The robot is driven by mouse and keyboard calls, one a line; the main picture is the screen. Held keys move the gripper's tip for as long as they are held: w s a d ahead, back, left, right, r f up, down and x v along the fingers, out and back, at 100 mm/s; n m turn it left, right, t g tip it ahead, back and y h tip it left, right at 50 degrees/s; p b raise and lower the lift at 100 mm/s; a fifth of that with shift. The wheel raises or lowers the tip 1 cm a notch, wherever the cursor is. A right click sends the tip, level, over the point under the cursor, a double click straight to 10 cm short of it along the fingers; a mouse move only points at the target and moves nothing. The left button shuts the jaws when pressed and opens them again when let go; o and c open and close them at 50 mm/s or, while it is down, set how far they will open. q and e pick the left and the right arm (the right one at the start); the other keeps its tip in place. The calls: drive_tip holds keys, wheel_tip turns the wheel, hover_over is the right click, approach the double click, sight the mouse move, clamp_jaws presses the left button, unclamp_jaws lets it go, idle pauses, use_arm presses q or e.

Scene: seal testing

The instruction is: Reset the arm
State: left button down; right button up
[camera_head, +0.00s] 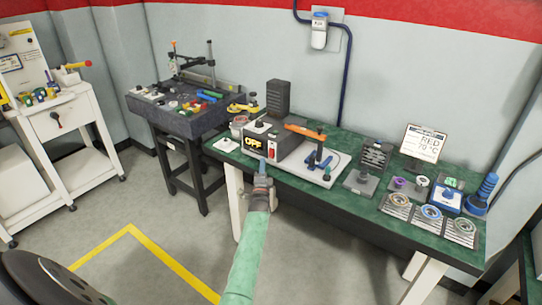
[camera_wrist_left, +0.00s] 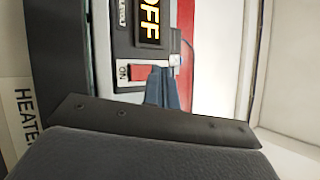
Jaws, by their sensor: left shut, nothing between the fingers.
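My left gripper (camera_head: 262,166) is at the front edge of the green-topped bench, at the end of my green-sleeved arm. Its blue fingers are shut and empty. They also show in the left wrist view (camera_wrist_left: 166,88), in front of a control box with a lit OFF display (camera_wrist_left: 150,20) and a red switch (camera_wrist_left: 143,73). The fingertips overlap the view just beside the switch; whether they touch it I cannot tell. In the head view the control box (camera_head: 281,138) stands behind the gripper. My right gripper is not in view.
A dark table with tools (camera_head: 175,122) stands left. The floor (camera_head: 150,225) in front is clear.

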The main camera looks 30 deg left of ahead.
use_arm(q)
drive_tip(key=shift+s+f, duration=0.1)
idle(0.3)
